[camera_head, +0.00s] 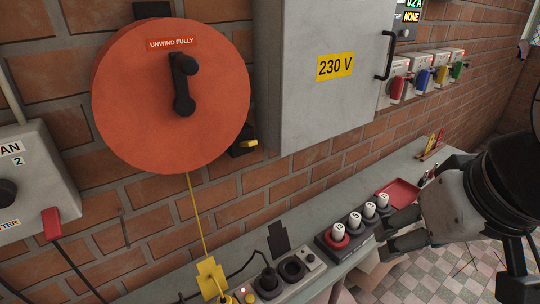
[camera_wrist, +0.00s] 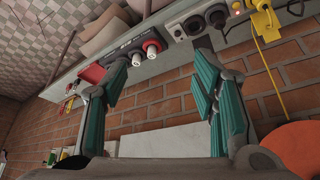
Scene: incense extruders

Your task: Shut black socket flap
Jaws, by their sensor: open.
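The black socket flap (camera_head: 278,238) stands raised at the back of the socket strip (camera_head: 310,261), beside the wall. A round dark socket (camera_head: 291,268) lies uncovered just in front of it. A black plug with a cable (camera_head: 270,281) sits to the left of this socket. My gripper (camera_head: 390,236) is at the right, beyond the block of white-capped knobs and apart from the flap. In the wrist view my gripper (camera_wrist: 160,62) has its teal fingers spread, with nothing between them.
A yellow flap (camera_head: 211,277) stands at the strip's left end under a taut yellow cord. The knob block (camera_head: 335,248) and a red tray (camera_head: 398,192) occupy the bench between strip and arm. A grey 230 V cabinet (camera_head: 300,100) and an orange reel (camera_head: 140,100) hang above.

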